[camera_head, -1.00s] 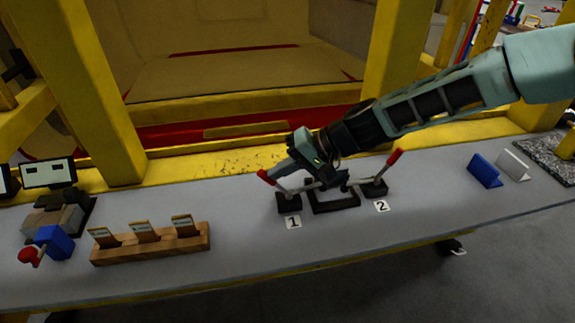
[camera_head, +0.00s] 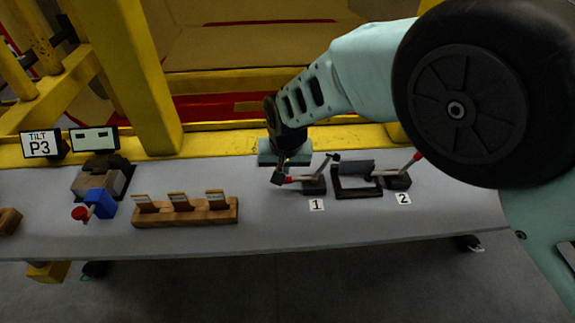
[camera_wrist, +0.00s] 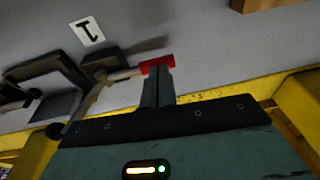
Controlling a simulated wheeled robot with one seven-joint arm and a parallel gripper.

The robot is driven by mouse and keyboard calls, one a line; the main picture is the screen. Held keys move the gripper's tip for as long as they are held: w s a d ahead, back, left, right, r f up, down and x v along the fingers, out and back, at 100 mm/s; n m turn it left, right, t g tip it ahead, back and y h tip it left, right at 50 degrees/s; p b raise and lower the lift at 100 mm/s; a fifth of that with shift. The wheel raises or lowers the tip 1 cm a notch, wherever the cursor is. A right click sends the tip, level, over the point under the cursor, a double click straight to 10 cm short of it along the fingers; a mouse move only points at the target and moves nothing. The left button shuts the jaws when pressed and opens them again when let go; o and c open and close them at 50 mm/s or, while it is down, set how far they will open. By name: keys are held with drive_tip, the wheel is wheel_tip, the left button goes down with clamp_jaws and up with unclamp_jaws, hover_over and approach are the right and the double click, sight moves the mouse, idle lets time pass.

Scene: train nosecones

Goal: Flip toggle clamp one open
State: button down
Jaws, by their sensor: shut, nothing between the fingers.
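Toggle clamp one (camera_head: 314,187), at label 1, has its red-tipped handle (camera_head: 290,180) lying low and pointing left.
A wooden block with several cards (camera_head: 187,212) stands left of the clamps. A blue box with a red knob (camera_head: 100,204) and small screens (camera_head: 94,140) are farther left. Yellow posts (camera_head: 125,80) rise behind the grey table. The front strip of the table is clear.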

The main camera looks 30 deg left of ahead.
drive_tip(key=shift+s+a+f, duration=0.1)
drive_tip(key=shift+a+f, duration=0.05)
drive_tip(key=shift+f, duration=0.3)
drive_tip(key=shift+s+f+b, duration=0.15)
drive_tip(key=shift+f+b, duration=0.05)
drive_tip(key=shift+b, duration=0.1)
drive_tip(key=shift+r, duration=0.4)
drive_tip(key=b+v, duration=0.1)
drive_tip(key=v, duration=1.2)
drive_tip(key=shift+a+r, duration=0.35)
drive_tip(key=shift+r, duration=0.05)
drive_tip(key=shift+s, duration=0.1)
drive_tip(key=s+d+r+g, duration=0.1)
drive_tip(key=d+r, duration=0.2)
drive_tip(key=d, duration=0.6)
drive_tip(key=s+d, duration=0.5)
drive_tip(key=d, duration=0.4)
drive_tip(key=s+d+n+b, duration=0.1)
drive_tip(key=s+d, duration=0.5)
drive_tip(key=d, duration=0.3)
drive_tip(key=s+d+h, duration=0.1)
drive_tip(key=s+d, duration=0.5)
drive_tip(key=d, duration=0.3)
drive_tip(key=shift+f+n+g, duration=0.2)
drive_tip(key=shift+n+g, duration=0.1)
